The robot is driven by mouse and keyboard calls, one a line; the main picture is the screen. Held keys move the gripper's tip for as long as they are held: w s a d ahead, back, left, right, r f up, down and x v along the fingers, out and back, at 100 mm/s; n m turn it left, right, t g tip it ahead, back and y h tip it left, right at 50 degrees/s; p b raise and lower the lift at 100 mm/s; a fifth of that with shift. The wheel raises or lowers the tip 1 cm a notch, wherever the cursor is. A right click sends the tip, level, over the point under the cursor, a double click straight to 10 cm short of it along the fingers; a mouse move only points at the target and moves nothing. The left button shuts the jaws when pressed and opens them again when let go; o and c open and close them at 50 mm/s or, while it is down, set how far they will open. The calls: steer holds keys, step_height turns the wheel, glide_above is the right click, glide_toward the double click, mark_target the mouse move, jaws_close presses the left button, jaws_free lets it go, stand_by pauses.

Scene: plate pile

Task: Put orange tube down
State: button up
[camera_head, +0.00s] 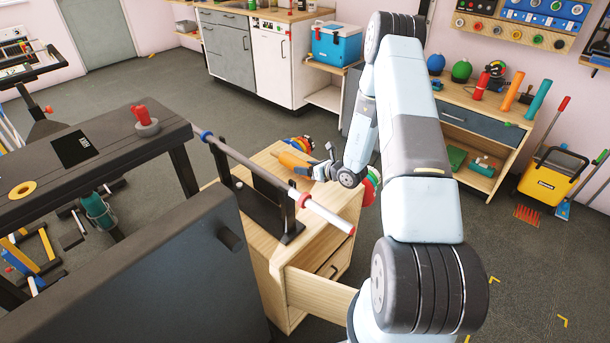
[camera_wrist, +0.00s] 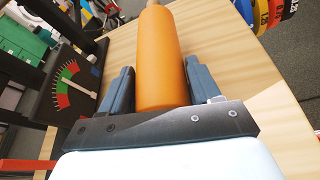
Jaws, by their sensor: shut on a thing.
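The orange tube (camera_wrist: 158,55) lies between the two fingers of my gripper (camera_wrist: 158,90) in the wrist view, pointing away from the palm. A thin, paler tip shows at its far end. In the head view the orange tube (camera_head: 296,162) is held over the wooden cabinet top (camera_head: 262,192), with my gripper (camera_head: 312,168) shut on it from the right. The wooden top also shows beneath it in the wrist view (camera_wrist: 222,62). I cannot tell whether the tube touches the top.
A black stand (camera_head: 262,208) with a long white and red bar (camera_head: 262,175) stands left of my gripper. Coloured plates (camera_head: 370,187) sit at the cabinet's right side. A drawer (camera_head: 318,290) is pulled open. A dial gauge (camera_wrist: 72,88) is on the left.

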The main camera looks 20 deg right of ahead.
steer(key=shift+w+f, duration=0.3)
steer(key=shift+f, duration=1.5)
steer(key=o, duration=1.3)
steer(key=shift+o, duration=0.2)
